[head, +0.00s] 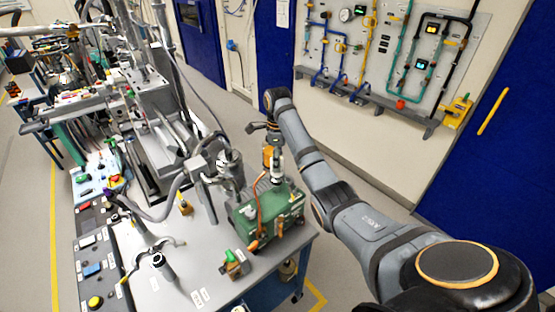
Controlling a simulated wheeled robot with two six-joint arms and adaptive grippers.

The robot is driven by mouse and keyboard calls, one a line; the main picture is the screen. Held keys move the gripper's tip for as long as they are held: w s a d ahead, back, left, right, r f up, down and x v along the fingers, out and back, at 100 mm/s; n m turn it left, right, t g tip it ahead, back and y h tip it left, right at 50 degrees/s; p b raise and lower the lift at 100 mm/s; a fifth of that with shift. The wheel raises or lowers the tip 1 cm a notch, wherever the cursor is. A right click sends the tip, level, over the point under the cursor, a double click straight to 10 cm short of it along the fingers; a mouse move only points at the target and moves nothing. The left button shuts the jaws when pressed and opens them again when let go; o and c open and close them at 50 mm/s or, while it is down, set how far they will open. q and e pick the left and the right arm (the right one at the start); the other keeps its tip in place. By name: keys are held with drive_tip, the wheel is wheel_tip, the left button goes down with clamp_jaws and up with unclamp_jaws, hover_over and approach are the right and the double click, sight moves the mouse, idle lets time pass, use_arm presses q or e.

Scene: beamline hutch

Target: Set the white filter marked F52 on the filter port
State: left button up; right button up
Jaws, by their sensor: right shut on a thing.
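My right arm reaches in from the lower right, and my right gripper (272,150) points down above the green box. It is shut on a small, pale cylindrical piece (277,172), which looks like the white filter; the F52 mark is too small to read. The piece is just above or touching the top of the green box (268,213); I cannot tell which. The filter port is not clearly visible; it may be hidden under the piece.
A small green-topped part (235,262) sits near the bench's front edge. A pipe panel (385,50) hangs on the wall behind.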

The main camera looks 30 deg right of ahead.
drive_tip(key=o, duration=1.4)
drive_tip(key=shift+r, duration=0.1)
